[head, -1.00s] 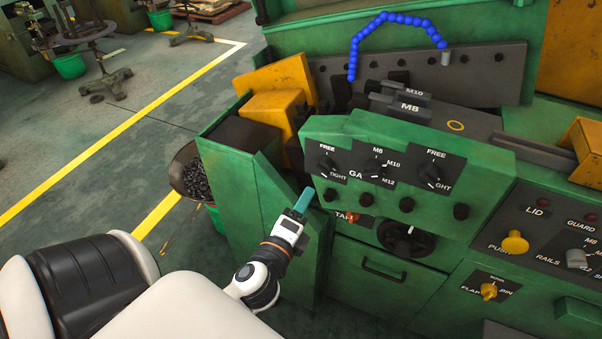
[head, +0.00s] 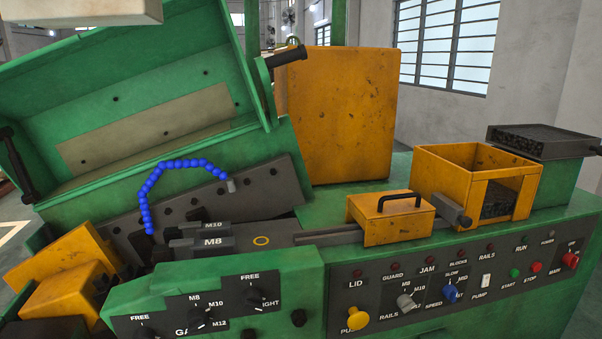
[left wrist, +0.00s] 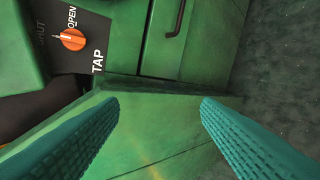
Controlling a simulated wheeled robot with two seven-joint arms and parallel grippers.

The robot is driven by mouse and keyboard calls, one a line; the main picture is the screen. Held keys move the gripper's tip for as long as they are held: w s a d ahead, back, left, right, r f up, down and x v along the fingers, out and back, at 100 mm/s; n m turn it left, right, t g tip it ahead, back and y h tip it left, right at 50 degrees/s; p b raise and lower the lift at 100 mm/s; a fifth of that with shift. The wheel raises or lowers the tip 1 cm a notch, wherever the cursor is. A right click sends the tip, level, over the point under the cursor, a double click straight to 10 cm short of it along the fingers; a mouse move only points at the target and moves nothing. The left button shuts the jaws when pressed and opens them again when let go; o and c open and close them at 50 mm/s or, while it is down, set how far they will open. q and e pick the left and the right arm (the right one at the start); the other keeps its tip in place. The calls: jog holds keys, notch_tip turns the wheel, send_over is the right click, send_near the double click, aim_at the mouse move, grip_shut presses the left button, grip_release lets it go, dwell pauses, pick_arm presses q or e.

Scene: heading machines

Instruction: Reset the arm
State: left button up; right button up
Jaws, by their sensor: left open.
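My left gripper shows in the left wrist view (left wrist: 160,125) with its two teal ribbed fingers spread wide apart and nothing between them. It is in front of a green machine panel (left wrist: 150,150). An orange tap knob (left wrist: 73,39) on a dark plate marked OPEN and TAP is at the upper left of that view, apart from the fingers. In the head view neither gripper shows. The green heading machine (head: 230,285) fills the lower part, with its lid (head: 150,90) raised.
The control panel (head: 440,285) carries a yellow push knob (head: 358,318) and several dials. A yellow block with a handle (head: 392,220) and an open yellow bin (head: 458,160) stand on the machine. Grey floor (left wrist: 275,60) is clear at the right of the wrist view.

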pick_arm(q)
jog(key=s+d+f+n+g+h+b, duration=0.1)
jog(key=s+f+n+g, duration=0.1)
jog(key=s+f, duration=0.5)
jog(key=s+d+f+n+g+b, duration=0.1)
jog(key=s+f+n+g, duration=0.2)
jog(key=f, duration=0.8)
jog(key=s+f+n+g, duration=0.2)
jog(key=s+f, duration=0.4)
jog(key=s, duration=0.3)
jog(key=s+f+n+g+b, duration=0.1)
jog(key=s+f+n, duration=0.3)
jog(key=s, duration=0.6)
notch_tip(320, 180, down, 3)
jog(key=shift+s+r+g+h, duration=0.25)
jog(key=shift+g+h, duration=0.15)
jog(key=shift+g, duration=0.5)
